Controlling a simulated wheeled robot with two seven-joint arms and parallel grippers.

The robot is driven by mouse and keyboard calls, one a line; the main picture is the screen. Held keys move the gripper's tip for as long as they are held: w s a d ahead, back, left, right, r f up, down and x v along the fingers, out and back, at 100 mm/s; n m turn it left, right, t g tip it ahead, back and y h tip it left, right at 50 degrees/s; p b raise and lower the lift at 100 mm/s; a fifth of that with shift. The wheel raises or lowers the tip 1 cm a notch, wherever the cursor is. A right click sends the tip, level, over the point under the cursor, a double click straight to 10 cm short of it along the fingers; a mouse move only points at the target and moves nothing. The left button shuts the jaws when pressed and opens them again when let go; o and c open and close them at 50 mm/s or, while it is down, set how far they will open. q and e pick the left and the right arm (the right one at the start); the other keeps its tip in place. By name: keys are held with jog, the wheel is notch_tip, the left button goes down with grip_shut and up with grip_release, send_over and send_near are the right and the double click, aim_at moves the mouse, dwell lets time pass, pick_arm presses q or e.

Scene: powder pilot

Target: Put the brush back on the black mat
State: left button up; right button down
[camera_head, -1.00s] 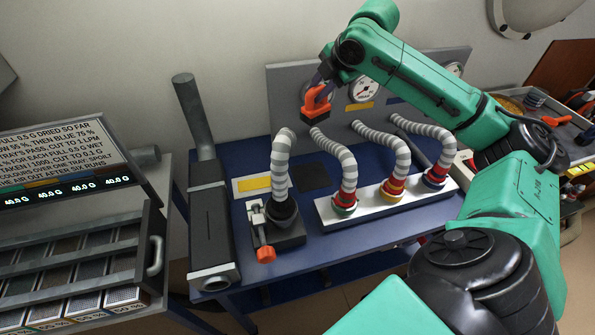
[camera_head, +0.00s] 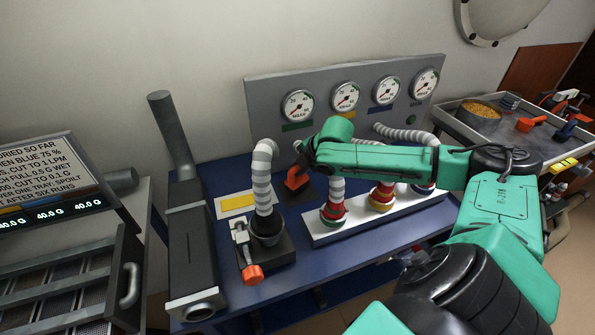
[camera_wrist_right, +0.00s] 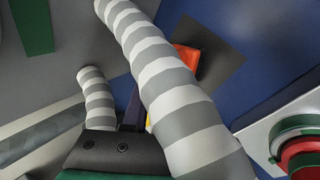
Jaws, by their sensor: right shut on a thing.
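The brush (camera_head: 296,179) has an orange body and is low over the black mat (camera_head: 307,193), a dark square on the blue table. My right gripper (camera_head: 302,165) is shut on the brush from above. In the right wrist view part of the orange brush (camera_wrist_right: 186,57) shows against the dark mat (camera_wrist_right: 218,60). A striped hose (camera_wrist_right: 165,80) passes in front and hides much of the brush and fingers. I cannot tell whether the brush touches the mat. My left gripper is not in view.
A striped hose on a black base (camera_head: 262,180) stands left of the brush, beside a yellow-and-white card (camera_head: 237,202). A white manifold (camera_head: 345,228) with several hoses is right, close under my arm. A gauge panel (camera_head: 325,110) stands behind.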

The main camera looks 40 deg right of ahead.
jog(key=shift+f, duration=0.65)
jog(key=c, duration=0.7)
grip_release()
jog(key=shift+s+d+r, duration=0.1)
jog(key=shift+s+r, duration=0.1)
jog(key=shift+r, duration=0.1)
jog(key=p+v, duration=0.1)
jog(key=v, duration=1)
jog(key=shift+s+r, duration=0.1)
jog(key=shift+r, duration=0.05)
